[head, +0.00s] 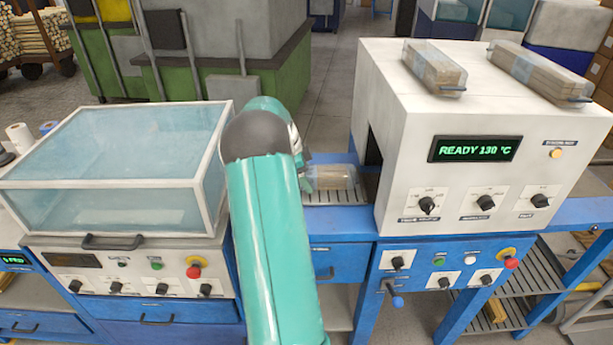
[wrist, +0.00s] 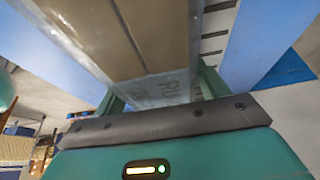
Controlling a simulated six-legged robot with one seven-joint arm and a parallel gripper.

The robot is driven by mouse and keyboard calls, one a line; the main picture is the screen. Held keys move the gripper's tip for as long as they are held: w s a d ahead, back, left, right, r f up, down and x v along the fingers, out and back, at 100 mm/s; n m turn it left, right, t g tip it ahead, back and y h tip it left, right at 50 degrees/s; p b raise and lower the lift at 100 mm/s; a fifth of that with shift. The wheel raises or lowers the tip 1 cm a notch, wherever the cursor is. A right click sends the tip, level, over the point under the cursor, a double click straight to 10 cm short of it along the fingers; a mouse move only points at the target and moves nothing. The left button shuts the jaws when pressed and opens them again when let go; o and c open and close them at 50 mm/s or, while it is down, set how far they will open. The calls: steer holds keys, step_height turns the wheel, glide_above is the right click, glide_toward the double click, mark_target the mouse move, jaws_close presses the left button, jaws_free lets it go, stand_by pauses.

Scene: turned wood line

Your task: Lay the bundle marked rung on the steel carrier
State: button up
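A film-wrapped bundle of wood (head: 333,177) shows in the head view just right of my gripper (head: 303,178), at the slatted steel carrier (head: 338,196) in front of the white machine's opening. In the wrist view the bundle (wrist: 150,35) runs away from my gripper (wrist: 162,92), with a finger on each side of its near end. The film's end carries printed letters, of which "RU" is readable. My gripper appears shut on this end. Carrier slats (wrist: 215,42) show beside the bundle. Whether its underside touches them cannot be told. My arm hides part of the carrier.
The white machine (head: 480,150) reads "READY 130 °C" and has two wrapped bundles (head: 434,68) (head: 530,72) on top. A glass-lidded machine (head: 115,160) stands at left. Blue rails (wrist: 268,30) flank the carrier. Green cabinets (head: 210,70) stand behind.

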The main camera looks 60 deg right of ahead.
steer(key=v, duration=1.2)
steer(key=shift+w+a+r, duration=0.15)
steer(key=shift+a+r, duration=0.05)
steer(key=w+a+r+n+t, duration=0.25)
steer(key=a+n, duration=0.25)
steer(key=a, duration=0.5)
steer(key=w+a+r+n+t, duration=0.15)
steer(key=a+r+n, duration=0.3)
steer(key=a, duration=0.65)
steer(key=w+a+r+n+t, duration=0.25)
steer(key=a+n, duration=0.35)
steer(key=a, duration=0.4)
steer(key=s+a+f+n+t, duration=0.1)
steer(key=s+a+n, duration=0.3)
steer(key=a, duration=0.4)
steer(key=s+a+f+n+t+y, duration=0.1)
steer(key=s+a+n, duration=0.2)
steer(key=a+n, duration=0.3)
steer(key=s+a+f+n+t+y, duration=0.1)
steer(key=s+a+n, duration=0.3)
steer(key=a, duration=0.6)
steer(key=shift+s+a+n, duration=0.2)
steer(key=shift+s+n, duration=0.1)
steer(key=shift+n, duration=0.25)
